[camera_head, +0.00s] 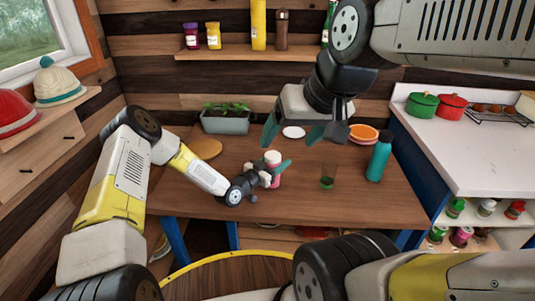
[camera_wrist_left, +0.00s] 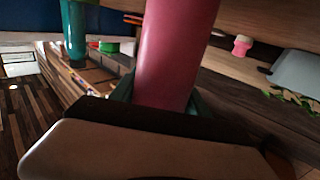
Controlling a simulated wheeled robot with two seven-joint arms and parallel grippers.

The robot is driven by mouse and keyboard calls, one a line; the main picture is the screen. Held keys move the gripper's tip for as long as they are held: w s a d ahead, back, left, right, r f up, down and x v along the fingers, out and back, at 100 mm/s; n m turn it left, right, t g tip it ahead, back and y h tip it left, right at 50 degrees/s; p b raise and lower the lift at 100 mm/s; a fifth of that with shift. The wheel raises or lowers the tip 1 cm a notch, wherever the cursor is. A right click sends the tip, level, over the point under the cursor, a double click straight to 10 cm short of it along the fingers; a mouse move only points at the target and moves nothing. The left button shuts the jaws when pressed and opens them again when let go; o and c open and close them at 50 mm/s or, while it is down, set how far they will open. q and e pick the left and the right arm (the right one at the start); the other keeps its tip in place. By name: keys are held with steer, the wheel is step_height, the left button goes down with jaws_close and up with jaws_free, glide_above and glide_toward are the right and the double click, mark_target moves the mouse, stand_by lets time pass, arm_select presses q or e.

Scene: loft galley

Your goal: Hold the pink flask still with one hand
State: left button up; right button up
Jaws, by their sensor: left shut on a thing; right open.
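The pink flask (camera_head: 275,178) with a pale cap stands upright on the wooden table in the head view, partly covered by my left gripper. My left gripper (camera_head: 273,175) reaches in from the left and is shut around the flask's body. In the left wrist view the pink flask (camera_wrist_left: 176,55) fills the middle, between the green fingers. My right gripper (camera_head: 292,132) hangs from the upper right over the back of the table. Its green fingers are spread and empty.
A teal bottle (camera_head: 379,160) and a small green glass (camera_head: 327,177) stand right of the flask. The table front is clear.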

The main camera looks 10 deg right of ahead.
mark_target(277, 154)
arm_select(q)
step_height(277, 154, up, 3)
steer(key=shift+s+a+r, duration=0.1)
steer(key=shift+s+a, duration=0.05)
steer(key=s+a+r, duration=0.1)
steer(key=s+a, duration=0.7)
steer(key=s, duration=0.5)
steer(key=shift+a+r, duration=0.15)
steer(key=shift+a, duration=0.25)
steer(key=o, duration=0.9)
jaws_close()
steer(key=shift+w+a, duration=0.1)
steer(key=shift+w, duration=0.05)
